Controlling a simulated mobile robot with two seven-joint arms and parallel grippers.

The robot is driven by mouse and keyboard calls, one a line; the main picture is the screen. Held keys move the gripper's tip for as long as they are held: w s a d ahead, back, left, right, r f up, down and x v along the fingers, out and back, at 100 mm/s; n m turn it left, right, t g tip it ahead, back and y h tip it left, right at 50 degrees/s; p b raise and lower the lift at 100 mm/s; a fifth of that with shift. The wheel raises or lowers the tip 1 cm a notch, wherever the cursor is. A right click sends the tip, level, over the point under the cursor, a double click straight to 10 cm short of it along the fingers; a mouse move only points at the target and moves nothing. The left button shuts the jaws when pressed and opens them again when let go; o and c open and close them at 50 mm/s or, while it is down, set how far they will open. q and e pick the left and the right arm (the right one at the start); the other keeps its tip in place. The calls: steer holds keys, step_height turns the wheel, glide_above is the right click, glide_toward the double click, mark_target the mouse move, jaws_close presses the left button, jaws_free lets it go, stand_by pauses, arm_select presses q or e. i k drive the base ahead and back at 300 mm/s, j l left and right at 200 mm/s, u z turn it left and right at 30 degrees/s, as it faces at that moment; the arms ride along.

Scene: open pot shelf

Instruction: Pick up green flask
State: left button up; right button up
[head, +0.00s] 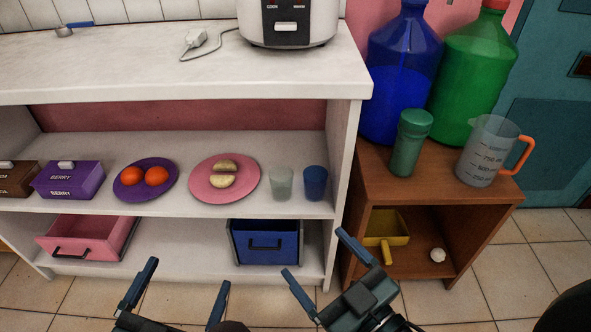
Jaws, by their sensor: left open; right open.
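The green flask (411,142) stands upright on top of the brown wooden cabinet (430,184). It is a small dark green cylinder with a lid, in front of the large blue and green jugs and left of the measuring jug. My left gripper (184,287) is at the bottom of the view, open and empty, in front of the white shelf. My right gripper (317,256) is open and empty, low in front of the gap between shelf and cabinet, below and left of the flask. Neither gripper touches anything.
A blue jug (401,75) and a large green jug (473,75) stand behind the flask. A clear measuring jug (484,152) with an orange handle stands to its right. The white shelf (345,85) rises to the left, holding plates, cups and boxes. Floor in front is clear.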

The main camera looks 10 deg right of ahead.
mark_target(408, 147)
steer(key=k, duration=1)
